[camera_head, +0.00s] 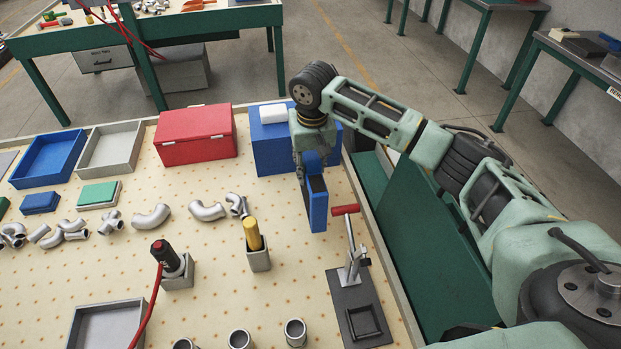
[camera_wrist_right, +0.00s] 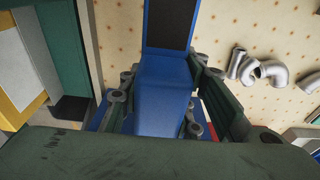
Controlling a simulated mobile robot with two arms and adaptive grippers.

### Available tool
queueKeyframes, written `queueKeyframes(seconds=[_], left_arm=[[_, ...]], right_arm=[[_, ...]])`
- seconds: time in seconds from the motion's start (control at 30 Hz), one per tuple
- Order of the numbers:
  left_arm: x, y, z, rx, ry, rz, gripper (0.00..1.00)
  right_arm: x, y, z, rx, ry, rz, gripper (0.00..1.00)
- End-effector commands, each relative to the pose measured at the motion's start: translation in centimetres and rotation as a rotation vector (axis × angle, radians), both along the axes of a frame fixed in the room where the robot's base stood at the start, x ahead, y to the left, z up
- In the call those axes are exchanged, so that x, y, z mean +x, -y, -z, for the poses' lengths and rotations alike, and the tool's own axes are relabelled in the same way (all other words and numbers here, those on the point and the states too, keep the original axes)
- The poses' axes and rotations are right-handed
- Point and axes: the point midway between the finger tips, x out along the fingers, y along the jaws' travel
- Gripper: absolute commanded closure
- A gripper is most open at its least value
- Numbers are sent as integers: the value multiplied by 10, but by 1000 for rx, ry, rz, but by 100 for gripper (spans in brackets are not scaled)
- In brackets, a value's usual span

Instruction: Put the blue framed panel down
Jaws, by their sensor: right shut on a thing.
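The blue framed panel (camera_head: 317,204) has a dark inner face and a blue frame. In the head view it hangs upright below my right gripper (camera_head: 301,168), near the right side of the pegboard-like table top. In the right wrist view my right gripper (camera_wrist_right: 160,104) has its fingers on both sides of the panel's blue end (camera_wrist_right: 162,80); the dark face extends away from it. The gripper is shut on the panel. Whether the panel's lower edge touches the table cannot be told. My left gripper is not in view.
A blue box (camera_head: 270,150) with a white item (camera_head: 272,113) on top stands just behind the panel. A toggle clamp (camera_head: 352,262) with a red handle stands close in front. A red case (camera_head: 196,135) and metal pipe elbows (camera_head: 207,210) lie left. Bare table shows left of the panel.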

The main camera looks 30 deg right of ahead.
Motion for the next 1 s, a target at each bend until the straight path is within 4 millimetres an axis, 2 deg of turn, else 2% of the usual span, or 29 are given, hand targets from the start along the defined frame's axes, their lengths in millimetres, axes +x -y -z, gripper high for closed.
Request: queueKeyframes(seconds=[0.5, 0.87, 0.9, 1.0], left_arm=[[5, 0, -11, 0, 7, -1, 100], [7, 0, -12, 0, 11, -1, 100], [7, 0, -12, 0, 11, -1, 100], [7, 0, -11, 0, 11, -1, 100]], right_arm=[[1, -1, 59, 1, 1, -1, 100], [0, -1, 63, 2, 1, -1, 100], [0, -1, 65, 1, 0, -1, 68], [0, -1, 64, 1, 1, -1, 60]])
